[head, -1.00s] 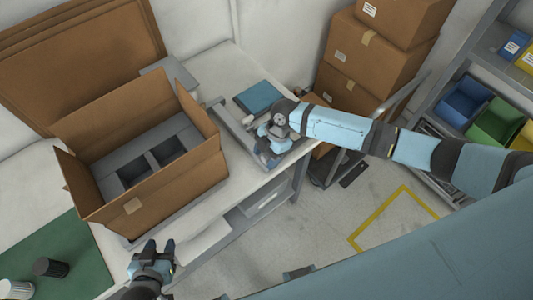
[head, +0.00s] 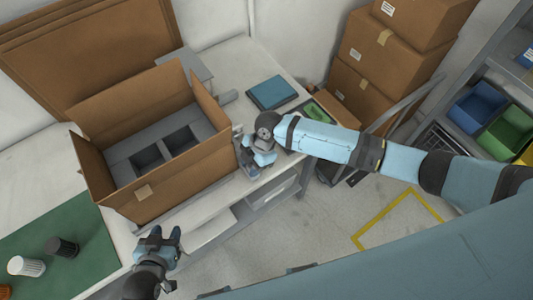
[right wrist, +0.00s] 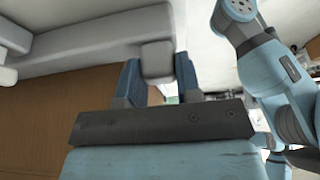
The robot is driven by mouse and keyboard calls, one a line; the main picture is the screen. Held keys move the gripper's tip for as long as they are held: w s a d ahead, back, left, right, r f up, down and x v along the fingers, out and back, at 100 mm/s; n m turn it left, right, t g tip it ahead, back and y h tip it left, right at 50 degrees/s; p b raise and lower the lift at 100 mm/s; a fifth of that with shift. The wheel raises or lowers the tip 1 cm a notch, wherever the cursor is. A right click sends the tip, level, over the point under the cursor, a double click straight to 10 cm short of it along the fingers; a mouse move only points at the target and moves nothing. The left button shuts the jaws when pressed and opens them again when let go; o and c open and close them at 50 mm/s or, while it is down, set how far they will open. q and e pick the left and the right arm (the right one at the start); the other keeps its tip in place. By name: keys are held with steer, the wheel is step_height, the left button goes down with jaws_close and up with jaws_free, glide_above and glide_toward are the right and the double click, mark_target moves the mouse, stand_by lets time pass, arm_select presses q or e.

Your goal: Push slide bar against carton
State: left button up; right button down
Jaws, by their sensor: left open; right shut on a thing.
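The open carton (head: 185,180) stands on the bench, flaps up, with a grey divided insert inside; its brown wall shows in the right wrist view (right wrist: 60,115). The grey slide bar (head: 228,97) lies along the carton's right side, partly hidden by the flap and my gripper. In the right wrist view the bar (right wrist: 90,42) runs close along the carton; I cannot tell whether they touch all along. My right gripper (head: 250,165) is shut on the bar's grey block (right wrist: 158,62). My left gripper (head: 165,238) is open and empty, in front of the bench's near edge.
A blue book-like item (head: 272,92) and a green item (head: 316,112) lie on the bench right of the bar. A green mat (head: 85,245) with a white and a black ribbed cap is at left. Stacked boxes (head: 385,50) stand at right.

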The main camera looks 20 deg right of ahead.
steer(key=shift+s+a, duration=0.1)
steer(key=shift+a, duration=0.2)
steer(key=c, duration=0.8)
jaws_free()
steer(key=shift+a, duration=0.15)
steer(key=shift+d+r, duration=0.2)
steer(key=b+v, duration=0.1)
steer(key=v, duration=1.2)
steer(key=shift+r+b, duration=0.2)
steer(key=shift+b, duration=0.1)
